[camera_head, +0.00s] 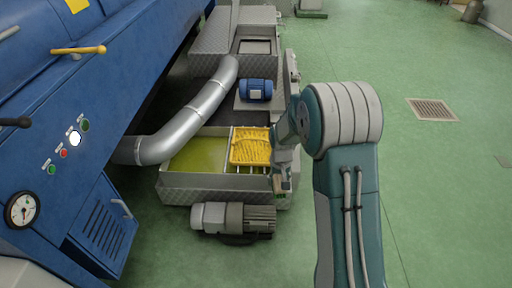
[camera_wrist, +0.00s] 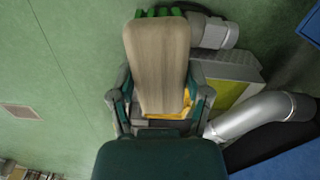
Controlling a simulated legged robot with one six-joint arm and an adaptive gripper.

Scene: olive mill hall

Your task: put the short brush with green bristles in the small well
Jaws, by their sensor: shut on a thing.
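The short brush has a pale wooden back (camera_wrist: 158,62) and green bristles (camera_wrist: 160,12) showing past its far end in the wrist view. My gripper (camera_wrist: 160,100) is shut on it, with one finger on each side of the wood. In the head view my gripper (camera_head: 283,172) points down at the right edge of the metal tank; the brush is small and mostly hidden there. The tank has a wide left compartment with yellow-green liquid (camera_head: 197,155) and a smaller right compartment, seemingly the small well, with thin bars and a yellow ribbed thing (camera_head: 250,146) over it.
A grey motor (camera_head: 235,217) stands at the tank's near side, and a blue motor (camera_head: 256,90) is behind it. Green floor with a drain grate (camera_head: 432,109) is clear on the right.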

